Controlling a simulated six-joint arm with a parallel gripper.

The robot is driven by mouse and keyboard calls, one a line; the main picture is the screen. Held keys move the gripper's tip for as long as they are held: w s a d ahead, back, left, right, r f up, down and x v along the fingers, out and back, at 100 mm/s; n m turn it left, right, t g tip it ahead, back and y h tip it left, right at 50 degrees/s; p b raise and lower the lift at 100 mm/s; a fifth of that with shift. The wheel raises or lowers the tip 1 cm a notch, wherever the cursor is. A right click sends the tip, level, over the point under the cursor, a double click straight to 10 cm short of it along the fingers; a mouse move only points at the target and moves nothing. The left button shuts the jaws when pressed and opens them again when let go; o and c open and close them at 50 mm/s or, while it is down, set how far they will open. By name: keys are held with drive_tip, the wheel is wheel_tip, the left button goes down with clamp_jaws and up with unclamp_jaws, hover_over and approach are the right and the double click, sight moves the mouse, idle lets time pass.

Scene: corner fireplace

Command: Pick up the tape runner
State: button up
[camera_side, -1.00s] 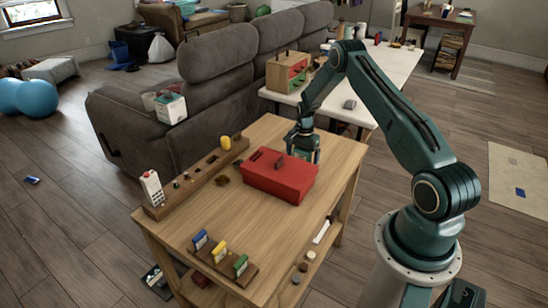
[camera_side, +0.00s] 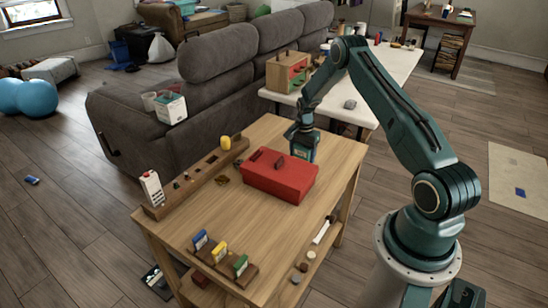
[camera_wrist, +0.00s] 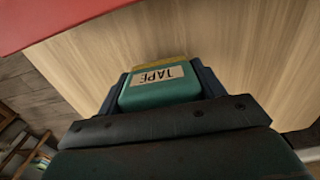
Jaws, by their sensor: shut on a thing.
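The tape runner (camera_wrist: 158,88) is a teal block with a "TAPE" label and a yellowish edge at its far end. In the wrist view it sits between the two dark fingers of my gripper (camera_wrist: 160,84), which is shut on it. In the side view my gripper (camera_side: 302,150) is at the far side of the wooden table, just behind the red box. The lower part of the gripper and the tape runner are partly hidden there by the red box. I cannot tell whether the tape runner touches the table.
The red toolbox (camera_side: 280,180) stands right in front of my gripper. A wooden rack (camera_side: 195,182) with small items runs along the table's left side. Blue, yellow and green items stand in a holder (camera_side: 222,262) at the front.

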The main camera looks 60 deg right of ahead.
sight(302, 147)
wheel_tip(302, 147, up, 19)
drive_tip(key=shift+f, duration=0.2)
idle(0.3)
idle(0.4)
drive_tip(key=shift+o, duration=1.1)
drive_tip(key=shift+c, duration=0.4)
drive_tip(key=s+a+f, duration=0.2)
drive_tip(key=s+a, duration=0.1)
drive_tip(key=a, duration=0.7)
drive_tip(key=s+a+f, duration=0.2)
drive_tip(key=s+a, duration=0.1)
drive_tip(key=a, duration=0.6)
drive_tip(key=shift+a, duration=0.4)
drive_tip(key=shift+f, duration=0.15)
